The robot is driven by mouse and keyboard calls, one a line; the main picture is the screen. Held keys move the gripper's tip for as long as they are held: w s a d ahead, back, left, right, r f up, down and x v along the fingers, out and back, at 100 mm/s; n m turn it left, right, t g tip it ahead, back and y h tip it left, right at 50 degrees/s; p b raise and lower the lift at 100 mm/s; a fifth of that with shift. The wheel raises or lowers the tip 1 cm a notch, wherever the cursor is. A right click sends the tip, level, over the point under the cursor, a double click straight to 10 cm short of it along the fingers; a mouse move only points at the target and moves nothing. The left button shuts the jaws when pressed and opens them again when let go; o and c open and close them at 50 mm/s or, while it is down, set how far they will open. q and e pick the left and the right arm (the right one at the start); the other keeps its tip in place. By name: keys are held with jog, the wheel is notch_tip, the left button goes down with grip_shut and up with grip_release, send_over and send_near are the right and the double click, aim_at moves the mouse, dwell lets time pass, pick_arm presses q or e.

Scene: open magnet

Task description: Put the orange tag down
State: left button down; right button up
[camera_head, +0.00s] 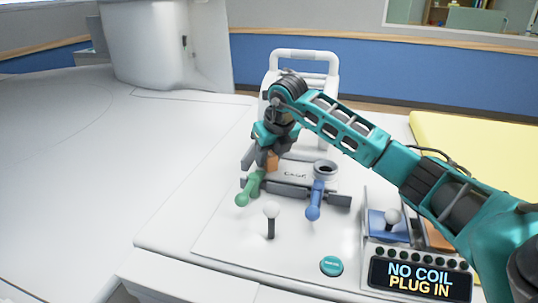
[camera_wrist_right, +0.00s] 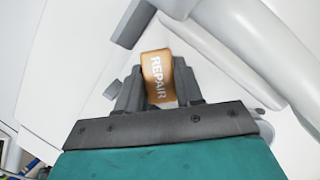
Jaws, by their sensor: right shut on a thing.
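The orange tag (camera_wrist_right: 156,78), marked "REPAIR", is between the fingers of my right gripper (camera_wrist_right: 160,95) in the right wrist view. The gripper is shut on it. In the head view the right gripper (camera_head: 270,165) is above the rear left of a grey and white device, and the tag (camera_head: 272,161) shows as a small orange patch there. I cannot tell from these views whether the tag touches the surface below. My left gripper is not in view.
The device (camera_head: 293,174) has a green handle (camera_head: 249,188) and a blue handle (camera_head: 316,200). A white-knobbed lever (camera_head: 271,222), a teal button (camera_head: 331,265) and a display (camera_head: 420,279) reading "NO COIL PLUG IN" stand in front. A yellow surface (camera_head: 480,150) lies right. White surface at left is clear.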

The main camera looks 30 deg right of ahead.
jog(key=o, duration=0.7)
jog(key=shift+o, duration=0.2)
jog(key=p+v, duration=0.1)
jog(key=v, duration=1.1)
jog(key=shift+r, duration=0.1)
